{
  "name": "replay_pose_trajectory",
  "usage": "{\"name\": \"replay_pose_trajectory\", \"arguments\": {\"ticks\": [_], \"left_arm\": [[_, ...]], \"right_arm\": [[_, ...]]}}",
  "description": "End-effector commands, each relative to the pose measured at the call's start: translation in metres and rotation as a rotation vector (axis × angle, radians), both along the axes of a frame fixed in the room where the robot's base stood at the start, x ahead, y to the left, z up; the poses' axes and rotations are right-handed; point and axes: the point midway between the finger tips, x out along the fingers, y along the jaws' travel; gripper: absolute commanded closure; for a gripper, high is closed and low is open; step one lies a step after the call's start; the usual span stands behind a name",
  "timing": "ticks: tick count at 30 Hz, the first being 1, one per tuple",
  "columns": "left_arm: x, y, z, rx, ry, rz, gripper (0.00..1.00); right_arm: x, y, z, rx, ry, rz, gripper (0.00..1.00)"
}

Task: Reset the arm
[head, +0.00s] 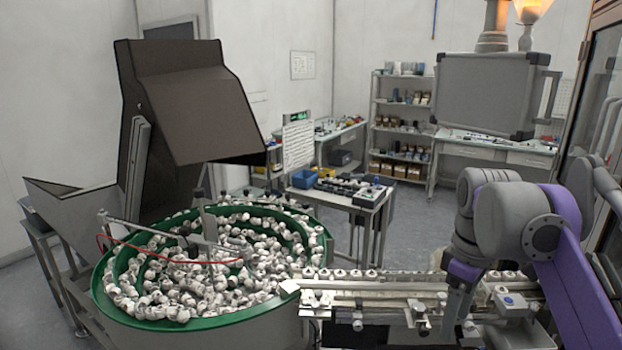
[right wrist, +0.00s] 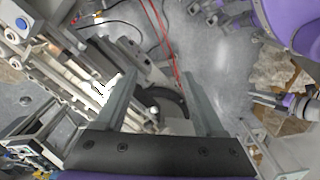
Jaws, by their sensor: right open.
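My right arm comes in from the right in the head view, purple and grey, bent down over the near side of the conveyor line. My right gripper (head: 455,318) points down in front of the conveyor rail (head: 390,284). In the right wrist view the two grey fingers of the gripper (right wrist: 158,82) are wide apart, with nothing held between them. Grey floor, a dark curved part and red cables show beyond the fingers. My left gripper is not in view.
A green-rimmed bowl feeder (head: 205,322) full of white caps stands at left, under a dark hopper (head: 190,105). A row of caps runs along the rail. A small table (head: 345,197) and shelves (head: 402,125) stand behind. A blue button (right wrist: 21,24) shows in the right wrist view.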

Motion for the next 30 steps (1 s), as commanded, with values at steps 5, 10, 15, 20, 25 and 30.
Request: {"name": "replay_pose_trajectory", "arguments": {"ticks": [5, 10, 15, 20, 25, 30], "left_arm": [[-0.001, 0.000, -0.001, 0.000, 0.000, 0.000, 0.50], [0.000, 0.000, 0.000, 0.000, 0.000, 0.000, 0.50], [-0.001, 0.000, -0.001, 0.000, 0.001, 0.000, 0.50], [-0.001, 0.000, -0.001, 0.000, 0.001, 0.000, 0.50], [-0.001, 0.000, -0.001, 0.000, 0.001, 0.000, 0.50], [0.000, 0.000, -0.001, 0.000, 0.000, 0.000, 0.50]], "right_arm": [[-0.015, 0.014, -0.038, -0.007, -0.090, -0.126, 0.29], [-0.038, 0.030, -0.088, 0.007, -0.197, -0.274, 0.29], [-0.080, 0.048, -0.165, 0.058, -0.330, -0.465, 0.29], [-0.119, 0.061, -0.231, 0.130, -0.434, -0.618, 0.29], [-0.140, 0.066, -0.265, 0.177, -0.484, -0.703, 0.29], [-0.143, 0.067, -0.270, 0.187, -0.491, -0.719, 0.29]]}}
